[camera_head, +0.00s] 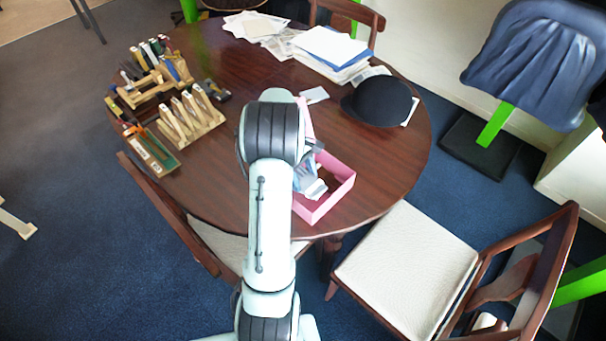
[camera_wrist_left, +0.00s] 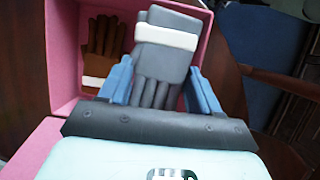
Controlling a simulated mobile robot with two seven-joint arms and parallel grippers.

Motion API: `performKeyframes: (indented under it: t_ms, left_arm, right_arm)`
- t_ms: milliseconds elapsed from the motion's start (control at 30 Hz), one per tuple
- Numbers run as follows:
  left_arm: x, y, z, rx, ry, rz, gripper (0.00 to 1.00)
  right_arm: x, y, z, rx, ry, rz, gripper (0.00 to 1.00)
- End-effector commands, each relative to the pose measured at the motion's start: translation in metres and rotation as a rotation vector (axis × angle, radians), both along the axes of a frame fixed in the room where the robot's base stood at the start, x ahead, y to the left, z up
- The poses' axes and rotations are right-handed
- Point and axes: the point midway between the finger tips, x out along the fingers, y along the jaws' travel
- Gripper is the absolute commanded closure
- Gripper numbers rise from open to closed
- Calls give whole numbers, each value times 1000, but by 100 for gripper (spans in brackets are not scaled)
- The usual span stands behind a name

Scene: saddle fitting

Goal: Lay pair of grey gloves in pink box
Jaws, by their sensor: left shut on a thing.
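The pair of grey gloves (camera_wrist_left: 158,88) with a white cuff band is between the blue fingers of my left gripper (camera_wrist_left: 163,72) in the left wrist view. The left gripper is shut on the gloves and holds them over the open pink box (camera_wrist_left: 60,50). Brown gloves (camera_wrist_left: 103,42) with a white band lie inside the box, beside the grey ones in the picture. In the head view the pink box (camera_head: 329,206) stands near the table's front edge, partly hidden by my left arm. Whether the grey gloves touch the box floor, I cannot tell. My right gripper is not in view.
The box stands on a round wooden table (camera_head: 225,70). A black hat (camera_head: 382,101) and paper stacks (camera_head: 330,47) lie behind it. Wooden racks (camera_head: 188,116) with tools stand at the left. Chairs (camera_head: 408,268) stand close to the table's front edge.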

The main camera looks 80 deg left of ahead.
Motion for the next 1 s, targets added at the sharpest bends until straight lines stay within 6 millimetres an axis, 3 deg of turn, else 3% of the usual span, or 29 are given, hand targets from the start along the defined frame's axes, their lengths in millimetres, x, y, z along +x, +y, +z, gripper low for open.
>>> performKeyframes:
  t_ms: [1000]
  left_arm:
    - [-1,0,-12,0,0,0,67]
  right_arm:
    - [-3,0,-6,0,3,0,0]
